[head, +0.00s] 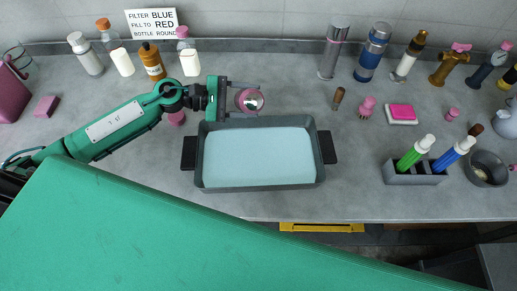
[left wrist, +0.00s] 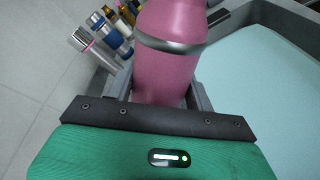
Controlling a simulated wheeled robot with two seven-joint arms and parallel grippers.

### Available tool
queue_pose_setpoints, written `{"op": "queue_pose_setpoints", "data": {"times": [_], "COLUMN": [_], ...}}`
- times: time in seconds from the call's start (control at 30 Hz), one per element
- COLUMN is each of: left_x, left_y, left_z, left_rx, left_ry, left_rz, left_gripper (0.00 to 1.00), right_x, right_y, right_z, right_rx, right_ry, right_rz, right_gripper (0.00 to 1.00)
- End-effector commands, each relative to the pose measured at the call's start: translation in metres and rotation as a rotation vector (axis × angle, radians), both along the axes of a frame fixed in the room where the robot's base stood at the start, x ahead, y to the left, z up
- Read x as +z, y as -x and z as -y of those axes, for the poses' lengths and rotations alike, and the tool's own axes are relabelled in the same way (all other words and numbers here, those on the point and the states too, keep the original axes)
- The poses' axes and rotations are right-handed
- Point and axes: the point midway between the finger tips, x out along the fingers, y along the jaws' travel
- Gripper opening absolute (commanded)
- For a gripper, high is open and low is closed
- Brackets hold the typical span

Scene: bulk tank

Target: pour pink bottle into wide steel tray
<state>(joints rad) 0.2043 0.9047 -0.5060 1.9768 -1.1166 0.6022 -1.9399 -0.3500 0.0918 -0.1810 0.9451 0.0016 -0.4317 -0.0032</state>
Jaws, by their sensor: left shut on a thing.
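The pink bottle (head: 250,100) is in my left gripper (head: 243,100), just past the far rim of the wide steel tray (head: 199,160). In the head view I see mostly its round end, so its tilt is hard to tell. In the left wrist view the pink bottle (left wrist: 166,70) has a silver band and sits between the fingers. The tray is grey with black side handles and a flat pale blue inside; its rim also shows in the left wrist view (left wrist: 238,15). My right gripper is not in view.
Several bottles, one orange (head: 152,62), and a sign (head: 151,22) stand at the back left. A silver flask (head: 333,50) and a blue flask (head: 372,52) stand at the back right. A marker holder (head: 414,174) and a bowl (head: 487,168) are at the right.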

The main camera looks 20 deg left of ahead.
Motion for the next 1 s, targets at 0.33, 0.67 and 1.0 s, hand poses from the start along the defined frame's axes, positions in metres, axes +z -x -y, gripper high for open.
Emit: {"op": "queue_pose_setpoints", "data": {"times": [0.33,0.67,1.0], "left_x": [0.016,0.014,0.011], "left_y": [-0.003,-0.007,-0.01], "left_z": [-0.002,-0.004,-0.006], "left_rx": [0.0,0.0,-0.002], "left_ry": [0.158,0.261,0.384], "left_rz": [-0.237,-0.395,-0.582], "left_gripper": [0.29,0.29,0.29], "right_x": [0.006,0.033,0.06], "right_y": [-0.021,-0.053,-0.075], "right_z": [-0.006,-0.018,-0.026], "right_rx": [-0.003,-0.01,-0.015], "right_ry": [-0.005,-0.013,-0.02], "right_rz": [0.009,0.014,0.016], "right_gripper": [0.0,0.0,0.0]}}
